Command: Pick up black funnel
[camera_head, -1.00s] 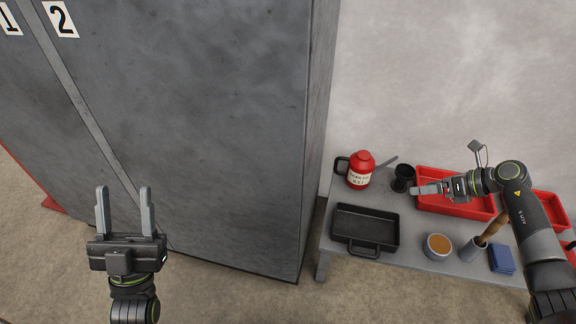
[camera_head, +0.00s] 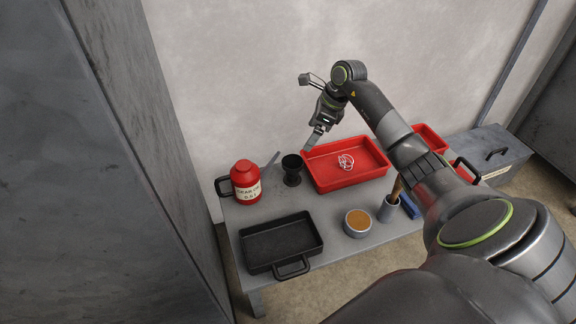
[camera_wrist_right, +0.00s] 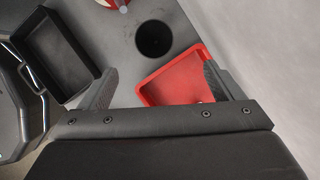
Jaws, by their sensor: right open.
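The black funnel (camera_head: 292,168) stands upright on the grey bench, between the red oil can and the red tray. In the right wrist view the funnel (camera_wrist_right: 154,39) shows from above as a dark round mouth, beyond the fingers. My right gripper (camera_head: 313,143) is open and empty, above the bench and a little right of the funnel. Its two spread fingers (camera_wrist_right: 160,85) show in the wrist view, with a red tray corner between them. The funnel is apart from the fingers. My left gripper is out of view.
The red oil can (camera_head: 246,184) stands left of the funnel, its spout leaning towards it. The red tray (camera_head: 347,177) is close on the right. A black pan (camera_head: 281,238), an orange-filled bowl (camera_head: 357,222) and a grey cup (camera_head: 389,208) sit nearer. A wall rises behind.

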